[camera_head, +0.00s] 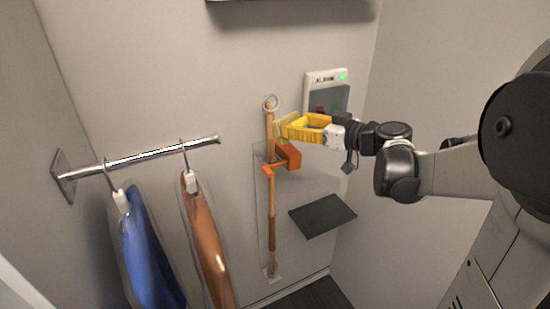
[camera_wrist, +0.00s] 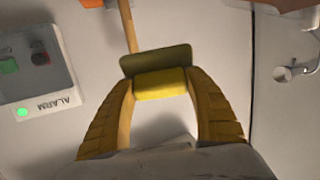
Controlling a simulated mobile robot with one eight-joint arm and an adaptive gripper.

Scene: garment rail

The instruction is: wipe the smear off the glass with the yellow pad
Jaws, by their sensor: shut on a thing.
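My gripper (camera_head: 305,127), with yellow fingers, is shut on the yellow pad (camera_head: 285,124) in front of the back wall. In the wrist view the yellow pad (camera_wrist: 160,84) sits between the fingertips (camera_wrist: 162,88), with a darker olive layer on its far side. A clear, thin-edged panel (camera_head: 262,212), which looks like the glass, is on the wall behind a wooden pole, below and left of the gripper. I cannot make out a smear on it. I cannot tell whether the pad touches anything.
The wooden pole (camera_head: 272,205) hangs by a ring, with an orange bracket (camera_head: 288,156) close below the pad. An alarm box (camera_head: 327,92) with a green light is just behind the gripper. A dark shelf (camera_head: 322,215) sits lower right. A rail (camera_head: 150,155) with bagged garments is left.

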